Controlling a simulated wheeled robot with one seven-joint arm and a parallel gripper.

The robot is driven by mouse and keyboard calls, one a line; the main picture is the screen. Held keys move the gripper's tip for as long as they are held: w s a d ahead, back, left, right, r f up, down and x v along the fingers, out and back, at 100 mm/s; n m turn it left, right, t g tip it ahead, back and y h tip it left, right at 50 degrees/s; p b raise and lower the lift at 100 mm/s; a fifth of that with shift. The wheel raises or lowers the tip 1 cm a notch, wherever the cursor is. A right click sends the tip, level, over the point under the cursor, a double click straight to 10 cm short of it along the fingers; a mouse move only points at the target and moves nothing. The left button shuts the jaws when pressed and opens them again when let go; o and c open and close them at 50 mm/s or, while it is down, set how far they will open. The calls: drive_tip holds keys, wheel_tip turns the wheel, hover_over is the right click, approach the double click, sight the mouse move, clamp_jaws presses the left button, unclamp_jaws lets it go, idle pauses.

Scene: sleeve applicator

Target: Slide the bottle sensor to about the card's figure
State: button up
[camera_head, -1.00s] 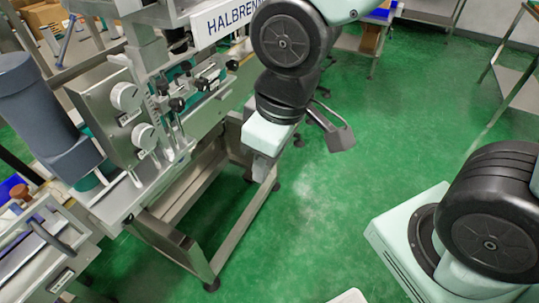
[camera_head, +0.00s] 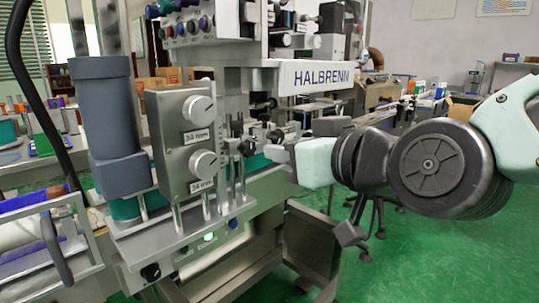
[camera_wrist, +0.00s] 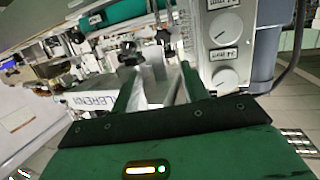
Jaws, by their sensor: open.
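Black knobs (camera_wrist: 129,54) and a metal block show just beyond the fingertips. I cannot tell which of these fittings is the bottle sensor, nor whether a finger touches one. A white sheet (camera_wrist: 18,118) lies at the left of the wrist view; its writing is unreadable, and I cannot tell whether it is the card.
A grey control box (camera_head: 172,130) with two dials and plates that seem to read 34 mm stands left of the knobs, beside a dark blue motor (camera_head: 103,120). The green floor (camera_head: 430,255) at right is mostly clear.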

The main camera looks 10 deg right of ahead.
drive_tip(key=d+m+t+h+b, duration=0.1)
drive_tip(key=d+m+t+b, duration=0.1)
drive_tip(key=d+t, duration=0.1)
drive_tip(key=p, duration=1.4)
approach(267, 116)
drive_tip(key=shift+h, duration=0.4)
drive_tip(key=x, duration=0.8)
drive_tip(key=shift+w+a+r, duration=0.15)
drive_tip(key=shift+w+a, duration=0.15)
